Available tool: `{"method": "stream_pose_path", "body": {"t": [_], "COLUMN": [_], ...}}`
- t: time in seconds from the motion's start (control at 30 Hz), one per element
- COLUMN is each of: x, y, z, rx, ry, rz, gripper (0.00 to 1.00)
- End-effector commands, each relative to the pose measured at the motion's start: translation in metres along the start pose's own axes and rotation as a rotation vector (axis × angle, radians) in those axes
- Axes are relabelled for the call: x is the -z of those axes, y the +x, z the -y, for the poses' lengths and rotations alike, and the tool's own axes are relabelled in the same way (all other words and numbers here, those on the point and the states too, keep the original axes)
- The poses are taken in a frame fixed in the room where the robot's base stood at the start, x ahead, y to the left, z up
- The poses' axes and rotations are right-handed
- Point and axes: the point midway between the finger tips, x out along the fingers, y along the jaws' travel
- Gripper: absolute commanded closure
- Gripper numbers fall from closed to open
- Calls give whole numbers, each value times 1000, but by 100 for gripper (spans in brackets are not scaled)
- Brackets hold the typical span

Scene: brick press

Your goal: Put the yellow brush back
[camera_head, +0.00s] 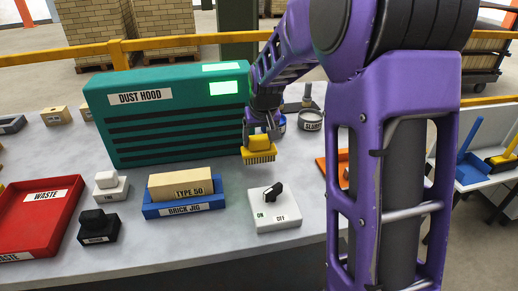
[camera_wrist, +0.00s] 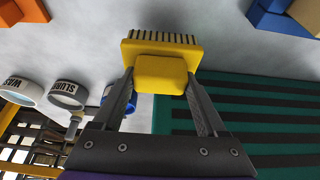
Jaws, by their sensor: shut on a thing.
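The yellow brush (camera_head: 258,148) is in my gripper (camera_head: 262,136), in front of the right end of the green dust hood, with its bristles pointing down. In the wrist view the brush (camera_wrist: 162,50) sits between the two fingers of my gripper (camera_wrist: 160,78), which are shut on its yellow block. Its dark bristles point away from the gripper. It appears to be over the grey table; I cannot tell the exact gap beneath the bristles.
The dust hood (camera_head: 150,125) stands close on the left. A switch box (camera_head: 272,210) and blue brick jig (camera_head: 185,209) with a brick (camera_head: 180,186) are nearer. A slurry cup (camera_head: 311,121) stands behind right. An orange item (camera_head: 321,168) is partly hidden by my arm.

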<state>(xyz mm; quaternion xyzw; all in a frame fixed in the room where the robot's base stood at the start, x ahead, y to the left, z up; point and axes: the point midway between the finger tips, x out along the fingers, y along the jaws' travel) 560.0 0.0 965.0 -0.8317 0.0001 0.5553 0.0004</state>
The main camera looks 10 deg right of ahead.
Motion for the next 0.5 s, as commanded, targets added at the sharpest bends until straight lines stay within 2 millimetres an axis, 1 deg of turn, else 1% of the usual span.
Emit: {"method": "stream_pose_path", "body": {"t": [0.03, 0.1, 0.17, 0.5], "x": [-5, -8, -10, -11], "y": [11, 19, 24, 26], "z": [0, 0, 0, 0], "rx": [0, 0, 0, 0], "ry": [0, -1, -1, -1], "rz": [3, 2, 1, -1], "gripper": [70, 70, 70, 70]}}
